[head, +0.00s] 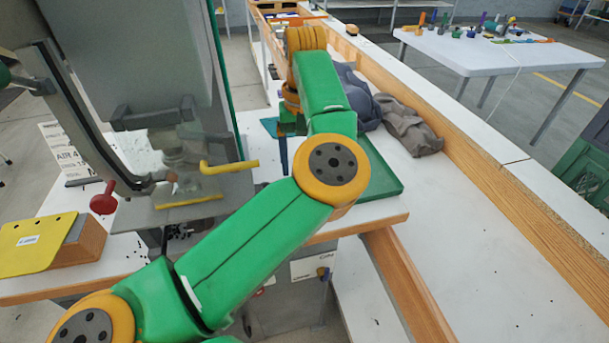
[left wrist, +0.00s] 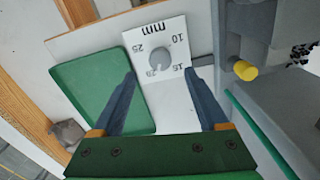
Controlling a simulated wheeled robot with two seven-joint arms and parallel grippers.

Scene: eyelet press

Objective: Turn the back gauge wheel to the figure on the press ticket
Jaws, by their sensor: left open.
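The back gauge wheel (left wrist: 157,61) is a small grey round knob on a white plate (left wrist: 170,112) in the left wrist view. The plate bears "mm" and figures including 10, 15 and 25, seen upside down. The wheel's setting is too small to tell. My left gripper (left wrist: 161,74) is open, its two dark fingers on either side of the plate's lower part, with nothing between them but the view of the wheel and plate. Contact cannot be told. In the head view my left arm hides the wheel. A printed white sheet (head: 60,143) stands at the left; whether it is the press ticket is unclear.
A green tray (left wrist: 88,85) lies beside the plate; it also shows in the head view (head: 385,180). The grey press (head: 150,60) with a yellow lever (head: 230,165) stands close by. Grey cloths (head: 408,125) lie behind the tray. The white bench on the right is clear.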

